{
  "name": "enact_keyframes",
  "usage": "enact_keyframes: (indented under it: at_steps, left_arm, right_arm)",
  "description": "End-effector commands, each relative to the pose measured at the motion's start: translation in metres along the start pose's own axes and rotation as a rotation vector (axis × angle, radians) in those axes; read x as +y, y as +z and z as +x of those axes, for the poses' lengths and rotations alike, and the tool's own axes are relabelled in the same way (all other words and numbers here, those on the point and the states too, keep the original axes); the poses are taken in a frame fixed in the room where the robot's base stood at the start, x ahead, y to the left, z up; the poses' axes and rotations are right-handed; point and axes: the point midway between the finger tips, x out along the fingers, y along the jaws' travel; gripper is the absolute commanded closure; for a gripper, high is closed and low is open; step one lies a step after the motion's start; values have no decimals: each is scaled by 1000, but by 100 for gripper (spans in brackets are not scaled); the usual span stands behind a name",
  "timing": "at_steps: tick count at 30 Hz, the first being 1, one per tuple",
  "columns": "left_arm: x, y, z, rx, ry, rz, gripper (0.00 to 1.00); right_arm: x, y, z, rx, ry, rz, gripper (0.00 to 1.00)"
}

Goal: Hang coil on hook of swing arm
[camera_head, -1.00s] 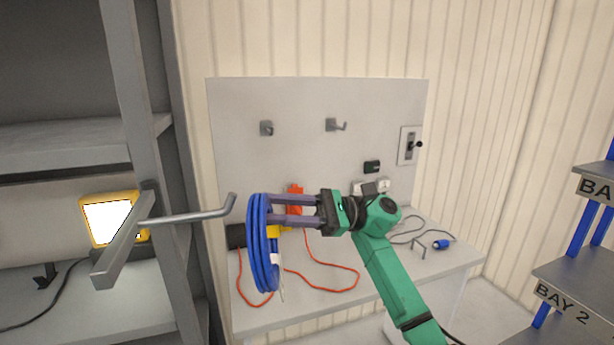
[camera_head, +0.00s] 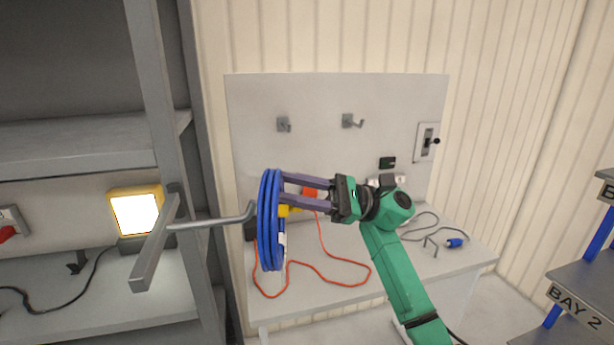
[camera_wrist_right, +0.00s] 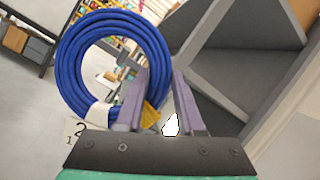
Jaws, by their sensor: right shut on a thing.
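The blue cable coil (camera_head: 270,235) hangs upright, nearly edge-on, in the head view. My right gripper (camera_head: 284,194) is shut on its upper right side, near a yellow part. The grey swing arm (camera_head: 158,243) is to the left, and its rod ends in an upturned hook (camera_head: 250,212) right beside the coil's left side. I cannot tell whether they touch. In the right wrist view the coil (camera_wrist_right: 70,70) shows as an open ring with a white label, at the left of my right gripper (camera_wrist_right: 160,85). My left gripper is not in view.
A grey shelf rack (camera_head: 80,135) with a lit yellow work lamp (camera_head: 135,214) stands at the left. Bay shelves (camera_head: 585,285) stand at the right.

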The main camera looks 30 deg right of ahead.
Motion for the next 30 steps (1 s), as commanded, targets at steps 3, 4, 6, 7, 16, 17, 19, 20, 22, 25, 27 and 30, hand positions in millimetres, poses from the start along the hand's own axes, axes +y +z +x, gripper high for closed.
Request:
enact_keyframes:
  at_steps: [3,4,6,7,16,17,19,20,22,25,27,30]
  left_arm:
    - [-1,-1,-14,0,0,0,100]
    - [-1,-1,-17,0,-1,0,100]
    - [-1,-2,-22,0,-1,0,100]
    - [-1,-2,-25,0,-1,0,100]
    - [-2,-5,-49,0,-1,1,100]
    - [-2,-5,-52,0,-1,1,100]
    - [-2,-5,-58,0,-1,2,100]
    - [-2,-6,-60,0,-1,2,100]
    - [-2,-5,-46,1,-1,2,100]
    - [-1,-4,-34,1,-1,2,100]
    - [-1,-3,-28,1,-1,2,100]
    - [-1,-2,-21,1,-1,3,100]
  right_arm:
    - [0,1,13,-3,-1,3,100]
    - [0,0,16,-3,-1,2,100]
    - [2,-2,22,-3,-1,2,100]
    - [2,-2,25,-3,-1,3,100]
    - [8,-10,53,-3,-1,3,100]
    - [8,-11,56,-3,-1,3,100]
    - [10,-13,63,-3,-1,2,100]
    - [10,-14,66,-3,-1,3,100]
    - [18,-26,63,-1,0,1,100]
    - [22,-33,60,-1,-1,-1,100]
    - [24,-36,59,-1,-1,-1,100]
    - [27,-40,58,-1,-1,-1,100]
